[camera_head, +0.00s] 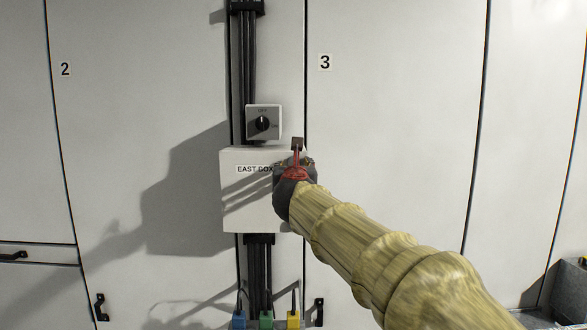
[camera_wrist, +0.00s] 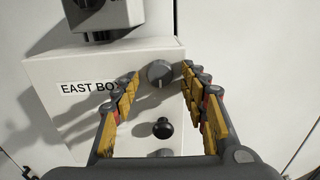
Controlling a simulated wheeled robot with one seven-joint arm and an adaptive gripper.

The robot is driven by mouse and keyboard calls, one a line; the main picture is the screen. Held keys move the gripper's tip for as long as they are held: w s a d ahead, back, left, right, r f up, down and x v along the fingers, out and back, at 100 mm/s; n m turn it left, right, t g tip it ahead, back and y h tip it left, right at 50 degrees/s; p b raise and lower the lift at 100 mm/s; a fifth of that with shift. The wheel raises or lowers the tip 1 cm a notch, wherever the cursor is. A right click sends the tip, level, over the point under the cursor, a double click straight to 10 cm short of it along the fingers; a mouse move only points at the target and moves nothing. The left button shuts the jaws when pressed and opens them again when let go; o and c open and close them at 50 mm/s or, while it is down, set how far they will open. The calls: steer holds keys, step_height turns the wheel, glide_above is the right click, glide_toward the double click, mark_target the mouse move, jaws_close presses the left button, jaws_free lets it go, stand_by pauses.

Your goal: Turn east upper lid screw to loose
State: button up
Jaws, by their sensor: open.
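The east box (camera_head: 250,205) is a white box on the wall, labelled EAST BOX. In the wrist view, its lid (camera_wrist: 70,115) carries a grey round upper screw (camera_wrist: 160,73) near its top right. My gripper (camera_wrist: 160,77) is open, with its yellow-padded fingertips on either side of this screw and gaps visible at both sides. Below the upper screw are a black knob (camera_wrist: 162,129) and a second grey screw (camera_wrist: 163,153), partly cut off by my gripper's body. In the head view, my gripper (camera_head: 297,166) covers the box's right side and hides the screws.
A rotary switch (camera_head: 263,123) is mounted just above the box. Black cables (camera_head: 258,265) run vertically above and below it. Blue, green and yellow connectors (camera_head: 265,319) stand below. Flat cabinet doors (camera_head: 395,110) lie either side, with clear space before them.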

steer(key=s, duration=1.2)
steer(key=shift+a, duration=0.25)
